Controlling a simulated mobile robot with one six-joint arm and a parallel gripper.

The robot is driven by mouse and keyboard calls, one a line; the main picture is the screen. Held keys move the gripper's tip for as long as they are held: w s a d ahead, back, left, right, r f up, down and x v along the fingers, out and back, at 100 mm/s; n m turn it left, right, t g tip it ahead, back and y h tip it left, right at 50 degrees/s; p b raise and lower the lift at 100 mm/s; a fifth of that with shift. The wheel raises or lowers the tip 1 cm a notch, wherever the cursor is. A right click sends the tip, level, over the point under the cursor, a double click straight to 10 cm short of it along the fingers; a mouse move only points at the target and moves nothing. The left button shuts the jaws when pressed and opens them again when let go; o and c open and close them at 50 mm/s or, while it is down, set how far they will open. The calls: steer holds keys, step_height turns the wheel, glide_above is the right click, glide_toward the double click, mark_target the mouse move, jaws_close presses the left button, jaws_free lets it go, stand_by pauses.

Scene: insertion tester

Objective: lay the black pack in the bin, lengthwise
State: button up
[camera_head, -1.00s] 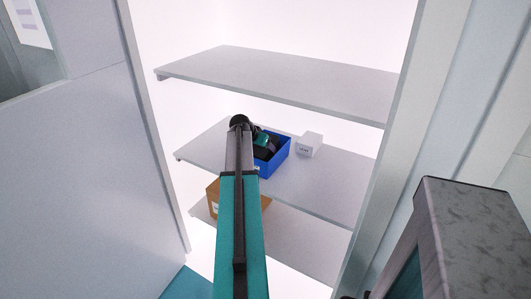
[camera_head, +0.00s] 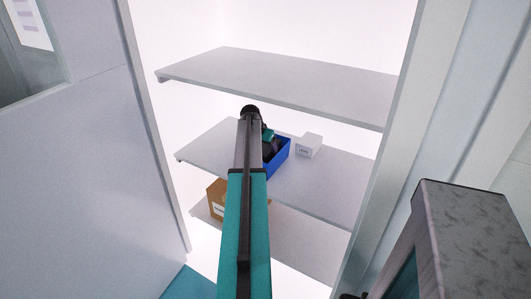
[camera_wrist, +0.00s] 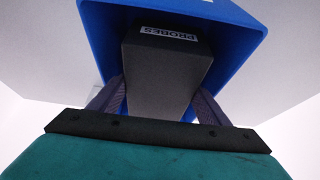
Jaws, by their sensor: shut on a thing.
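The black pack (camera_wrist: 165,75) has a white label reading PROBES and sits between the two fingers of my gripper (camera_wrist: 158,100) in the wrist view. My gripper is shut on it. The blue bin (camera_wrist: 240,60) surrounds the pack on the far side and both flanks in that view. In the head view the blue bin (camera_head: 280,163) stands on the middle shelf, partly hidden behind my arm. My gripper (camera_head: 268,147) is at the bin's opening there. I cannot tell whether the pack touches the bin's floor.
A small white labelled box (camera_head: 309,146) stands on the middle shelf (camera_head: 320,190), just right of the bin. A cardboard box (camera_head: 217,200) is on the lower shelf. The upper shelf (camera_head: 280,85) hangs above. Upright panels flank the shelves. The middle shelf's right part is clear.

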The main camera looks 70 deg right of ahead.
mark_target(264, 147)
steer(key=shift+d+r+y, duration=0.1)
steer(key=shift+d+y, duration=0.25)
steer(key=shift+y, duration=0.05)
steer(key=shift+a+f, duration=0.2)
steer(key=shift+f, duration=0.5)
steer(key=shift+f+p, duration=0.3)
steer(key=shift+f, duration=0.5)
steer(key=shift+f, duration=0.15)
steer(key=o, duration=0.9)
steer(key=shift+b+v, duration=0.5)
steer(key=shift+v, duration=3.4)
steer(key=shift+s+d, duration=0.1)
